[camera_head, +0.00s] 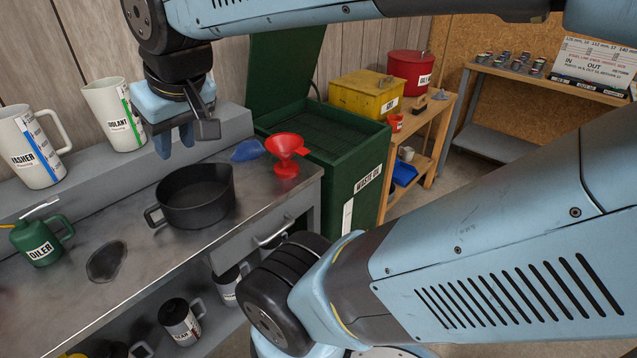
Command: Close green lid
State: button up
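The green lid (285,68) belongs to the green waste oil bin (367,183) right of the workbench. My gripper (175,140) is left of the lid, above the bench and behind the black pan. It points down, apart from the lid. Its two fingers show a gap with nothing between them.
A black pan (196,196), a red funnel (286,155) and a blue item (247,150) stand on the bench near the bin. White jugs (36,148) and a green oiler (38,242) are at left. A yellow box (366,92) and red can (409,72) sit behind the bin.

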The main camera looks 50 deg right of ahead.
aim_at(281, 66)
jog(key=u, duration=1.3)
jog(key=i, duration=0.1)
jog(key=z, duration=2.55)
jog(key=k, duration=0.55)
jog(key=z, duration=0.55)
jog(key=i, duration=0.85)
jog(key=z, duration=0.05)
